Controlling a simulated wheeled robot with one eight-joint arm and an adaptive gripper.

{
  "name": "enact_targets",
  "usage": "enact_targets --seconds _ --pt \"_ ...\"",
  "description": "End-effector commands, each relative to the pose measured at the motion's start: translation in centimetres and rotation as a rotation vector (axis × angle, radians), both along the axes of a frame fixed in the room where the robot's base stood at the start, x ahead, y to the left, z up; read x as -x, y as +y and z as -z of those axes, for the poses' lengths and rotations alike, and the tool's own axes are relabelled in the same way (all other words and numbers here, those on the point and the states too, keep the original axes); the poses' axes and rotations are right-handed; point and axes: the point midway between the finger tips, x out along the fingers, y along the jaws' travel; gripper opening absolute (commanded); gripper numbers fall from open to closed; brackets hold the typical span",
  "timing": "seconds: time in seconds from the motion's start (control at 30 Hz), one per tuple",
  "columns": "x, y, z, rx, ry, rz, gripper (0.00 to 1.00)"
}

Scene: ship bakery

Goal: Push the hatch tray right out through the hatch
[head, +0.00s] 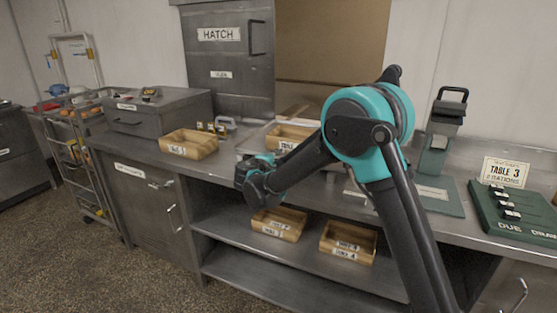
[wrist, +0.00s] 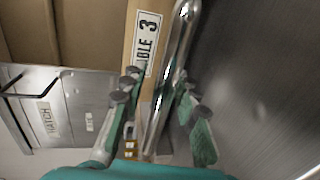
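The hatch tray (head: 250,144) is a low metal tray on the counter before the hatch, partly hidden by my arm. A wooden box (head: 287,136) with a label sits on it. In the wrist view a shiny metal bar (wrist: 171,85), apparently the tray's handle or rim, runs between the fingers of my gripper (wrist: 160,110). The fingers are apart, one on each side of the bar; I cannot tell whether they touch it. A box labelled TABLE 3 (wrist: 144,45) lies just beyond. The hatch's grey door panel (head: 226,70) stands left of a brown area (head: 330,45).
A wooden box (head: 189,144) and a grey case (head: 158,112) stand on the counter to the left. A green stand (head: 437,150) and a green DUE DRAW board (head: 515,213) are to the right. Boxes (head: 278,224) fill part of the lower shelf. A cart (head: 85,150) is far left.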

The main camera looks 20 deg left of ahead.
Motion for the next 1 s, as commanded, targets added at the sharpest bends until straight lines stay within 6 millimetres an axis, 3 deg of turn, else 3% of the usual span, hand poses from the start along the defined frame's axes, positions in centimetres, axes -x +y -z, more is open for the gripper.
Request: enact_targets --seconds 0.03,0.23,0.77,1.0 --pt "0.0 0.0 0.0 0.000 0.000 0.000 0.24" --pt "0.0 0.0 0.0 0.000 0.000 0.000 0.00" --pt "-0.4 0.0 0.0 0.000 0.000 0.001 0.00" --pt "-3.5 -0.4 0.0 -0.001 0.000 0.002 0.00"
